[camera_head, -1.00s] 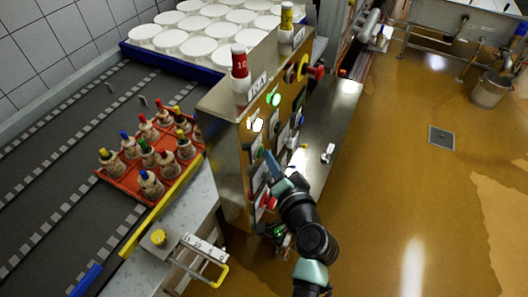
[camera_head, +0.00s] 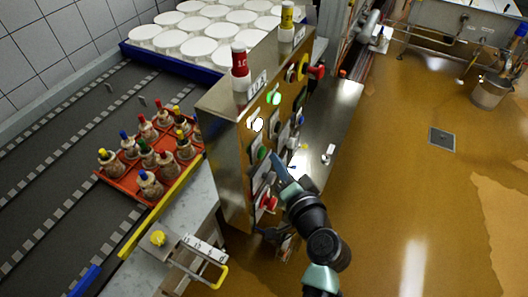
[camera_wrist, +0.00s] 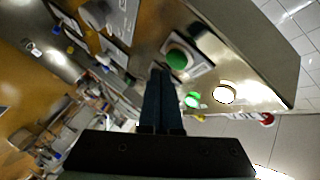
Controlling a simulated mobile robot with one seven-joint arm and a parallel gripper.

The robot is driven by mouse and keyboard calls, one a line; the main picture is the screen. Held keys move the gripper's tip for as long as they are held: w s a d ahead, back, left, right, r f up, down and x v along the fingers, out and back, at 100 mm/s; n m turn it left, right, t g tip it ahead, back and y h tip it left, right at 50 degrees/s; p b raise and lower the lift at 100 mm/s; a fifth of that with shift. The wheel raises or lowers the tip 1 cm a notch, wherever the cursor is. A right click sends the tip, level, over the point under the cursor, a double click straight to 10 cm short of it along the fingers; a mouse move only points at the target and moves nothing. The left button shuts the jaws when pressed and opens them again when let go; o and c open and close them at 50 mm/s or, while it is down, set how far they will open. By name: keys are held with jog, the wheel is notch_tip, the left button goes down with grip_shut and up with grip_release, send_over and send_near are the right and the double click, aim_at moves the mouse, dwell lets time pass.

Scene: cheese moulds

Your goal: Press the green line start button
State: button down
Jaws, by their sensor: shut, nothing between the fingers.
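The green start button (camera_head: 262,153) is a round green cap on the front of the upright control panel, below a lit white lamp (camera_head: 257,124) and a lit green lamp (camera_head: 274,98). It also shows in the wrist view (camera_wrist: 177,59) on a pale plate, just right of my fingertips. My gripper (camera_head: 276,158) is shut and empty, its dark fingers close together (camera_wrist: 161,72). The tips are just in front of the panel, beside the button in the picture and seemingly apart from it. The exact gap cannot be told.
A red knob (camera_head: 268,202) sits lower on the panel, and a yellow-ringed control (camera_head: 303,66) is near its far edge. A red crate (camera_head: 125,185) of bottles lies on the conveyor. The floor to the right is open.

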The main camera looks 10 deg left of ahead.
jog(key=d, duration=0.1)
jog(key=s+d+b, duration=0.1)
jog(key=d, duration=0.2)
jog(key=shift+s+d, duration=0.25)
jog(key=shift+d, duration=0.15)
dwell(0.6)
notch_tip(320, 180, up, 28)
jog(key=w+a+n+t+h+b, duration=0.1)
jog(key=w+n+t+h+b, duration=0.15)
jog(key=n+t+b, duration=0.35)
jog(key=s+r+t+h, duration=0.4)
jog(key=s+r+t, duration=0.3)
jog(key=s+r, duration=0.8)
notch_tip(320, 180, up, 4)
jog(key=shift+s+a+r+t+h+p, duration=0.25)
jog(key=shift+a+t+h+p, duration=0.1)
jog(key=shift+t+p, duration=0.1)
jog(key=shift+d, duration=0.1)
